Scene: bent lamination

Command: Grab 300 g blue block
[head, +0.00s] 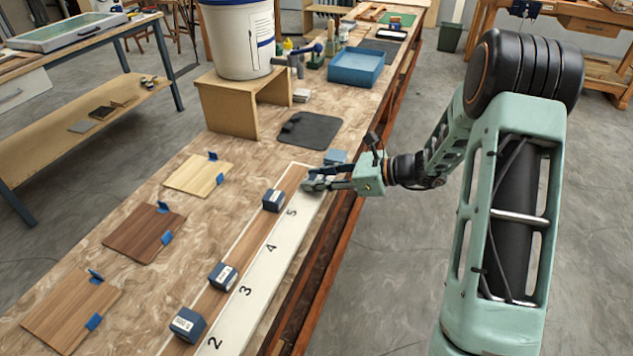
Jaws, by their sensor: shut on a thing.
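Three dark blue blocks with white labels stand in a row along the wooden strip: one near position 2 (187,325), one near position 3 (223,276) and one near position 5 (273,200). Their weight labels are too small to read surely. My gripper (316,181) is low over the far end of the numbered white scale (262,262), beyond the 5. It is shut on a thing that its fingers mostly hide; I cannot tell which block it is. A lighter blue piece (336,156) shows just behind the gripper.
Three wooden sample boards (198,177), (142,234), (68,312) with blue clips lie to the left. A dark mat (309,131), a wooden stand (244,102) with a white bucket (238,42), and a blue tray (357,68) are farther back. The bench edge runs close by on the right.

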